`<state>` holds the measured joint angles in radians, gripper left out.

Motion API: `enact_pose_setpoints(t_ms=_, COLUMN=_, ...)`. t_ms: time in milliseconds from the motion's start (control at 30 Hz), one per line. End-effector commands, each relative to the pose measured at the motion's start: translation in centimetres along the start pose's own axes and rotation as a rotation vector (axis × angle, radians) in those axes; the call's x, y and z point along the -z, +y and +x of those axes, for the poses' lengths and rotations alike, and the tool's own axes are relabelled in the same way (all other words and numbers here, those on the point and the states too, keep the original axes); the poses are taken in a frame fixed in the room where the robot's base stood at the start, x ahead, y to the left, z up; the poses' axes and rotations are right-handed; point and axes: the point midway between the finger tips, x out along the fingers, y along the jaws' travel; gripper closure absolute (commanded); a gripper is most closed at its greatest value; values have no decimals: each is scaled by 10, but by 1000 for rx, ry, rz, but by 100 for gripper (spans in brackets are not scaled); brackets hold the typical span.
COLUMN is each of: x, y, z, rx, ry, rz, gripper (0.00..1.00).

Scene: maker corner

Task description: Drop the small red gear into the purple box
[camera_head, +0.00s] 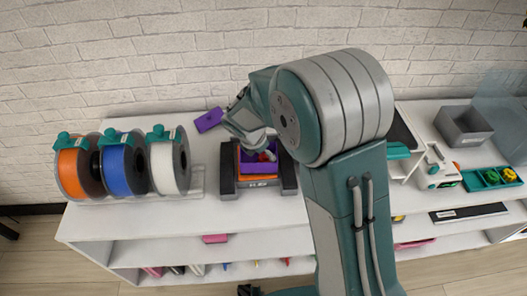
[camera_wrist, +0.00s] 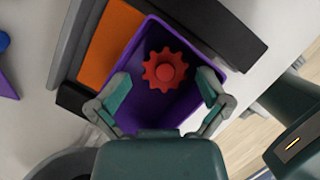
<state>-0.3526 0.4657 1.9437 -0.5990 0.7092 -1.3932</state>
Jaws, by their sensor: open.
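The small red gear (camera_wrist: 165,68) lies inside the purple box (camera_wrist: 137,58), on its floor, in the wrist view. In the head view the gear (camera_head: 267,156) shows as a small red patch within the purple box (camera_head: 262,167), partly hidden by my arm. My gripper (camera_wrist: 165,88) is open, its two fingers apart over the near part of the box, with nothing between them. In the head view the gripper (camera_head: 245,125) is above the box, and its fingertips are hard to make out.
The box sits on an orange-bedded dark machine (camera_head: 260,183). Spools (camera_head: 168,165) in orange, blue and white stand left. A purple block (camera_head: 208,120) lies behind. A grey bin (camera_head: 463,125) and a teal tray (camera_head: 490,178) with yellow and green pieces are at right.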

Motion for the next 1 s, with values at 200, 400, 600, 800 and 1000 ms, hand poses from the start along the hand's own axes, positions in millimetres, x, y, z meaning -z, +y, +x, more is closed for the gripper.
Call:
enact_pose_setpoints(t_ms=200, x=0, y=1, z=-4, rx=-1, ry=-1, rz=0, gripper=0)
enact_pose_setpoints(t_ms=400, x=0, y=1, z=-35, rx=-4, ry=-2, rz=0, gripper=0)
enact_pose_setpoints(t_ms=600, x=0, y=2, z=-77, rx=-3, ry=-2, rz=0, gripper=0)
enact_pose_setpoints(t_ms=800, x=0, y=2, z=-108, rx=-2, ry=-1, rz=0, gripper=0)
enact_pose_setpoints(t_ms=1000, x=1, y=1, z=-119, rx=1, ry=0, rz=-2, gripper=0)
